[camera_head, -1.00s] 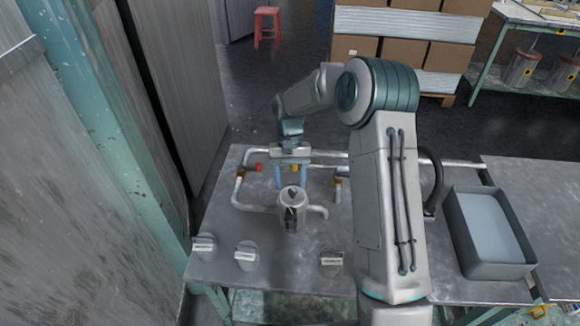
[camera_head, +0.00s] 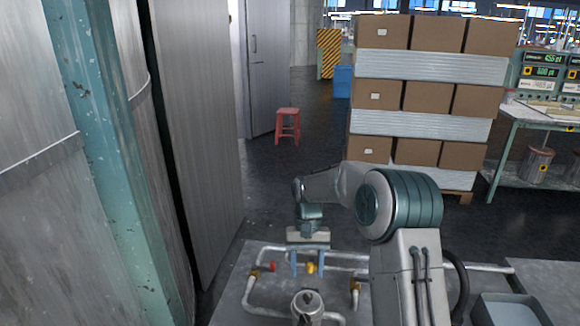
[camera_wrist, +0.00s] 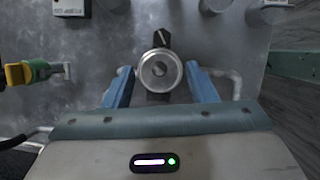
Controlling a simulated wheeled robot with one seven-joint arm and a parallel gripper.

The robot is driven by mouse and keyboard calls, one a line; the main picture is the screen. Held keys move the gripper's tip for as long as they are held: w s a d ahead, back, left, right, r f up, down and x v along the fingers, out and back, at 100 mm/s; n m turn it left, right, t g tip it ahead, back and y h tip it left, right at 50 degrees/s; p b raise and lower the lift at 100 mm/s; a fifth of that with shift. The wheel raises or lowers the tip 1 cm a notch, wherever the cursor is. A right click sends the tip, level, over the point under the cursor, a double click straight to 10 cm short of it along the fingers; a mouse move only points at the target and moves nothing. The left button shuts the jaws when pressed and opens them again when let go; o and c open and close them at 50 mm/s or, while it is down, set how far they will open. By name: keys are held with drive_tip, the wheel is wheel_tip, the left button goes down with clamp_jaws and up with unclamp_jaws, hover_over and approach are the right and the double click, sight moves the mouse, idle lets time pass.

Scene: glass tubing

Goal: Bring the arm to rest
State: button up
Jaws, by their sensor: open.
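My gripper (camera_head: 303,264) hangs over the metal workbench (camera_head: 245,262), its two blue fingers apart with nothing between them in the head view. In the wrist view my gripper (camera_wrist: 158,90) also shows its blue fingers spread wide. A round metal fitting with a dark handle (camera_wrist: 159,70) lies between and beyond the fingertips in that picture.
Glass or metal tubing (camera_head: 262,284) with a red cap (camera_head: 272,266) and a yellow knob (camera_head: 311,268) runs across the bench. A grey bin (camera_head: 508,312) sits at the right. Stacked boxes (camera_head: 425,95) and a red stool (camera_head: 288,126) stand behind. A cabinet wall closes the left side.

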drive_tip(key=s+d+r+t, duration=0.2)
drive_tip(key=s+d+r, duration=0.1)
drive_tip(key=s+r, duration=0.35)
drive_tip(key=s+d+r+t, duration=0.2)
drive_tip(key=s+d, duration=0.1)
drive_tip(key=s, duration=0.7)
drive_tip(key=s+d+r+t, duration=0.3)
drive_tip(key=s, duration=0.6)
drive_tip(key=shift+s+r, duration=0.15)
drive_tip(key=shift+s, duration=0.25)
